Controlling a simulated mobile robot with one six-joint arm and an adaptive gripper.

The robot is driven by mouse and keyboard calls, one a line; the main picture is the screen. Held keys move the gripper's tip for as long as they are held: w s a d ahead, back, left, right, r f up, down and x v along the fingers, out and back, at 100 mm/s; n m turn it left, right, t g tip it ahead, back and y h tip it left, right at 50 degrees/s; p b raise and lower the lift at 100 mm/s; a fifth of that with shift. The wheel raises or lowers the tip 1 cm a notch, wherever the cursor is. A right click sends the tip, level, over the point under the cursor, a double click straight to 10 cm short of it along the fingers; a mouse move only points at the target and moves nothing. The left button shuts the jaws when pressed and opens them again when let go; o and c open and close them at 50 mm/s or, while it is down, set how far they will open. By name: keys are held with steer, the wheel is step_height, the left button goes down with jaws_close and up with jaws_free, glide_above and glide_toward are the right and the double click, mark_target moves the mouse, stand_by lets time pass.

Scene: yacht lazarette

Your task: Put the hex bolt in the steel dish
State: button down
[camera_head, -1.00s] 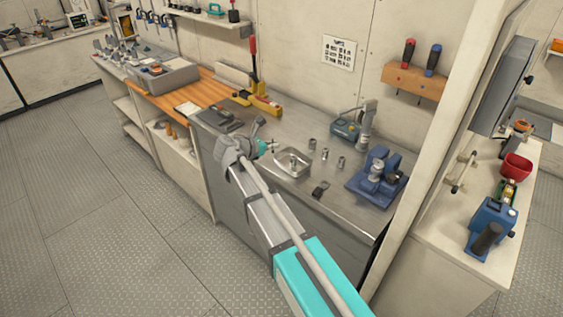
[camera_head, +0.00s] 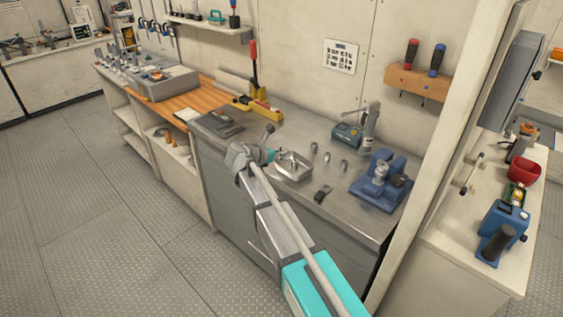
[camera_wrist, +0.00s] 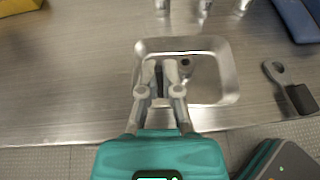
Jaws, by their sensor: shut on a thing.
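The steel dish (camera_head: 296,177) is a shallow, rounded rectangular pan on the steel worktop. In the wrist view the dish (camera_wrist: 229,80) lies under and around my fingertips. My gripper (camera_head: 277,155) is over the left part of the dish. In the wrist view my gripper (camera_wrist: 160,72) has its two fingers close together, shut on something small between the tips. I take this to be the hex bolt, but the fingers mostly hide it. A small dark round thing (camera_wrist: 186,63) shows just right of the right fingertip, within the dish outline; I cannot tell what it is.
Several small metal cylinders (camera_head: 328,157) stand behind the dish. A dark-ended tool (camera_head: 322,193) lies to its right, near the front edge. A blue vise-like device (camera_head: 379,180) stands further right. A dark flat object (camera_head: 218,123) lies to the left.

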steer(key=shift+w+f, duration=0.1)
steer(key=shift+w+d+f+b, duration=0.15)
steer(key=shift+w+f+b, duration=0.15)
steer(key=shift+f+b, duration=1.65)
steer(key=shift+b, duration=0.05)
steer(key=shift+f, duration=0.1)
steer(key=c, duration=1.1)
jaws_free()
steer(key=shift+r, duration=0.2)
